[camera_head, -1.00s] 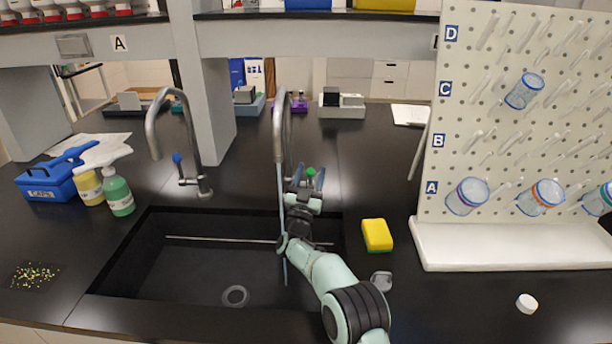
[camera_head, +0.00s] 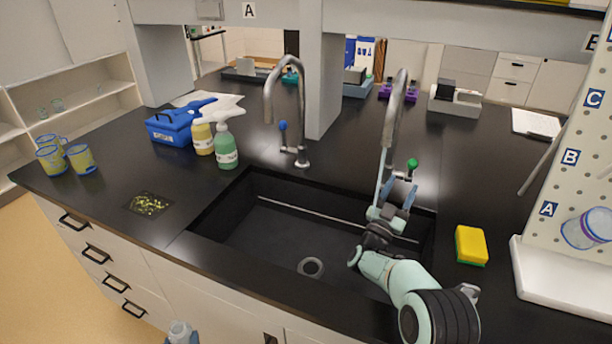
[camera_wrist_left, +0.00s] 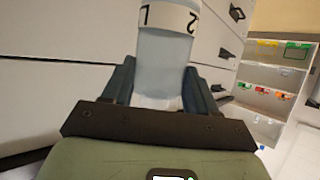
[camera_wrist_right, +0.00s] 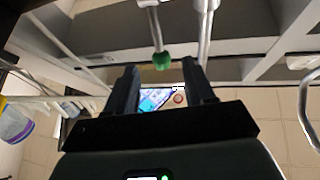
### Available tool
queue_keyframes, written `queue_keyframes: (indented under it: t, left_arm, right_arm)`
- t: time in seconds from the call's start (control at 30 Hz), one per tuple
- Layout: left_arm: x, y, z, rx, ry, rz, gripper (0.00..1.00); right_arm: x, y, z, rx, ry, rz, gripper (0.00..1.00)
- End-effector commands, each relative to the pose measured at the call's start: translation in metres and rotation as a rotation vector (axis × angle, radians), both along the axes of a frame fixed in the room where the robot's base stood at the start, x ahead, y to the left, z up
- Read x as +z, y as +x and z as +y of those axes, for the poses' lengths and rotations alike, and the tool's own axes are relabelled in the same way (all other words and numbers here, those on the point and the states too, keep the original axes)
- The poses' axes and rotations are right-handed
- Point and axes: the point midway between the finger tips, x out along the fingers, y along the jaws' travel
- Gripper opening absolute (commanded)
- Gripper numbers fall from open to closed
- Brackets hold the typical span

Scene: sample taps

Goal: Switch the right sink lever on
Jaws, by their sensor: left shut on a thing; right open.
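The right tap (camera_head: 399,105) stands behind the black sink (camera_head: 290,222). Its lever has a green tip (camera_head: 412,164), on the tap's right side. A thin pale streak (camera_head: 378,185), like running water, drops from its spout. My right gripper (camera_head: 397,190) is open and empty over the sink, just in front of and below the lever. In the right wrist view the green tip (camera_wrist_right: 162,60) shows just beyond the open fingers, with no visible contact. My left gripper (camera_head: 180,334) is low in front of the cabinets, shut on a translucent labelled container (camera_wrist_left: 163,55).
The left tap (camera_head: 270,90) has a blue-tipped lever (camera_head: 283,126). A yellow sponge (camera_head: 471,245) lies right of the sink; the pegboard base (camera_head: 560,285) is farther right. The counter behind the taps is mostly clear.

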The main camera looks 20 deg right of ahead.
Motion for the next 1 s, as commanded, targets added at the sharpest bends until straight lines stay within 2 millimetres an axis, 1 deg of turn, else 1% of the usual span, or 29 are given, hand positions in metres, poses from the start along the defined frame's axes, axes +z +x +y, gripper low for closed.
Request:
queue_keyframes:
  t: [0.17,0.27,0.37,0.5,0.7,0.83,0.9,1.0]
  left_arm:
    - [0.001,0.000,0.000,0.000,0.000,-0.001,0.29]
    - [0.008,0.000,0.000,0.000,0.000,-0.003,0.29]
    - [0.027,0.001,0.000,0.000,0.000,-0.009,0.29]
    - [0.065,0.005,0.000,0.000,0.000,-0.020,0.29]
    - [0.117,0.014,0.000,0.000,0.000,-0.037,0.29]
    - [0.140,0.020,0.000,0.000,0.000,-0.047,0.29]
    - [0.148,0.022,0.000,0.000,0.000,-0.050,0.29]
    - [0.154,0.024,0.000,0.000,0.000,-0.053,0.29]
  right_arm:
    - [0.001,0.000,0.000,0.000,0.001,0.001,0.54]
    - [0.005,0.000,0.001,0.005,0.012,0.011,0.54]
    - [0.014,-0.001,0.005,0.015,0.049,0.047,0.54]
    - [0.027,-0.004,0.012,0.036,0.140,0.135,0.54]
    - [0.037,-0.014,0.020,0.052,0.287,0.261,0.54]
    - [0.041,-0.020,0.023,0.056,0.359,0.314,0.54]
    - [0.042,-0.023,0.025,0.055,0.385,0.331,0.54]
    - [0.041,-0.024,0.024,0.055,0.406,0.347,0.54]
